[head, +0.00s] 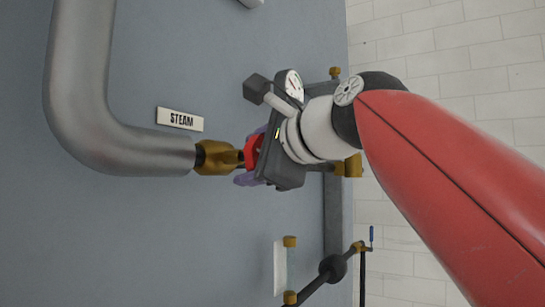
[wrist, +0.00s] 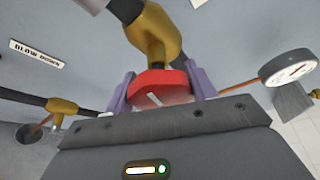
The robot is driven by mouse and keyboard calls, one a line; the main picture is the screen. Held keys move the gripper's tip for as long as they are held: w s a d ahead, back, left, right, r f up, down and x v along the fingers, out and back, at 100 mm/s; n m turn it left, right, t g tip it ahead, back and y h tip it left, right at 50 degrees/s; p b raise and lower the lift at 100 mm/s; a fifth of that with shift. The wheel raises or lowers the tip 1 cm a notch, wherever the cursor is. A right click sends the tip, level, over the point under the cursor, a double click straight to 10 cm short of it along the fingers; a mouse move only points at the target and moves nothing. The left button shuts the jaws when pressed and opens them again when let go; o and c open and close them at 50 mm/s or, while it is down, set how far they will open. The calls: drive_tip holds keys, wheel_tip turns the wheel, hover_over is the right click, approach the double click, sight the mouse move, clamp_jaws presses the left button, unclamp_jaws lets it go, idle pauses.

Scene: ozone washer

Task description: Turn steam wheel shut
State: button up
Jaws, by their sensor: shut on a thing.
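The red steam wheel (head: 252,151) sits on a brass valve at the end of a thick grey pipe, beside the STEAM label (head: 180,119). In the wrist view the wheel (wrist: 160,88) is in the middle, with a pale mark on its near face. My gripper (head: 249,154) has purple fingers on either side of the wheel. In the wrist view my gripper (wrist: 160,76) is shut on the wheel's rim, one finger on the left and one on the right. My gripper's dark body hides part of the wheel in the head view.
A round gauge (head: 289,84) stands close to my gripper; it also shows at the right of the wrist view (wrist: 287,68). Another brass fitting (wrist: 62,106) is at the left of the wrist view.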

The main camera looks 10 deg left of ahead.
drive_tip(key=m+g, duration=0.2)
drive_tip(key=m, duration=0.2)
drive_tip(key=shift+f+m+g, duration=0.1)
drive_tip(key=shift+m+g, duration=0.3)
drive_tip(key=m+g, duration=0.2)
drive_tip(key=m, duration=0.1)
drive_tip(key=shift+s+a, duration=0.1)
drive_tip(key=shift+f+m+g, duration=0.15)
drive_tip(key=shift+m+g, duration=0.15)
drive_tip(key=shift+m, duration=0.1)
idle(0.3)
drive_tip(key=o, duration=1)
drive_tip(key=shift+y, duration=0.3)
drive_tip(key=shift+s, duration=0.1)
